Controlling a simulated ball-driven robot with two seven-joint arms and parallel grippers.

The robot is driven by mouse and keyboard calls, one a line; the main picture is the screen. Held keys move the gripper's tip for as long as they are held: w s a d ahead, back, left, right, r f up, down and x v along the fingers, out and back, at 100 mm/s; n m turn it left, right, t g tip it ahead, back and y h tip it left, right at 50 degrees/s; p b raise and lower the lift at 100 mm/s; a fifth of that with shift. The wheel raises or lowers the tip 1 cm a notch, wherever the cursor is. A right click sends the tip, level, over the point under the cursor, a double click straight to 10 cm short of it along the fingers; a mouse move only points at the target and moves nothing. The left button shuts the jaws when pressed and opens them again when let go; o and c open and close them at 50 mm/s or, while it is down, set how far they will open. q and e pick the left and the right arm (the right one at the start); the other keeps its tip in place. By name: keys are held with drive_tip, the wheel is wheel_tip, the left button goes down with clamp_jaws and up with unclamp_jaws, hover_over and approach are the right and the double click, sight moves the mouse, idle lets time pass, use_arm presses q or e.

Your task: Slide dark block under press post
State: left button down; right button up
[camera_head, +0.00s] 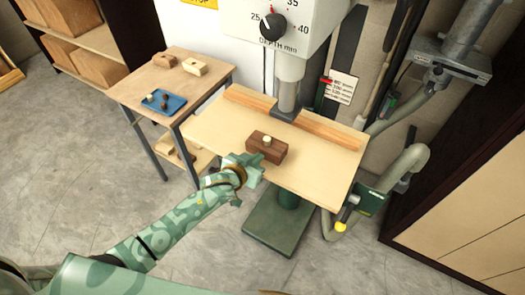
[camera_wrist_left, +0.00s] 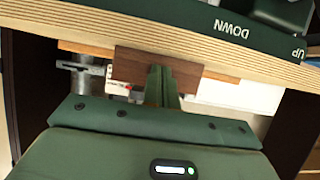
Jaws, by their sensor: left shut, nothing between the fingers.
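The dark block (camera_head: 264,151), brown with a pale round knob on top, sits on the light wooden press table (camera_head: 325,176). The press post (camera_head: 289,88) comes down behind it, ending in a dark foot near the wooden fence. The block stands in front of the post, apart from it. My left gripper (camera_head: 256,168) is shut and empty at the table's front edge, just in front of the block. In the left wrist view the shut fingers (camera_wrist_left: 160,82) overlap the block (camera_wrist_left: 128,66); I cannot tell whether they touch it. My right gripper is not in view.
A wooden fence (camera_head: 335,129) runs along the table's back. A grey hose (camera_head: 405,165) and a green box (camera_head: 368,200) are at right. The table top beside the block is clear.

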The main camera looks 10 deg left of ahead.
sight(262, 150)
use_arm(q)
drive_tip(key=shift+w+d+b, duration=0.3)
drive_tip(key=shift+w, duration=0.55)
drive_tip(key=shift+w+d+b, duration=0.25)
drive_tip(key=shift+w+d, duration=0.05)
drive_tip(key=shift+w, duration=0.5)
drive_tip(key=shift+w+d+b, duration=0.3)
drive_tip(key=shift+w, duration=0.55)
drive_tip(key=shift+w+d+b, duration=0.3)
drive_tip(key=shift+w+b, duration=0.2)
drive_tip(key=shift+w, duration=0.35)
drive_tip(key=shift+w+d+b, duration=0.35)
drive_tip(key=shift+w+b, duration=0.1)
drive_tip(key=shift+w, duration=0.4)
drive_tip(key=shift+w+d+b, duration=0.3)
drive_tip(key=shift+w+b, duration=0.2)
drive_tip(key=shift+w, duration=0.35)
drive_tip(key=s+a+p, duration=0.1)
drive_tip(key=s+p, duration=0.4)
drive_tip(key=s+a+r+p, duration=0.1)
drive_tip(key=s+p, duration=0.1)
drive_tip(key=shift+s+a+r, duration=0.1)
drive_tip(key=shift+s+a, duration=0.05)
drive_tip(key=shift+a, duration=0.2)
drive_tip(key=shift+s+a+p, duration=0.2)
drive_tip(key=shift+s+p, duration=0.4)
drive_tip(key=shift+s, duration=0.05)
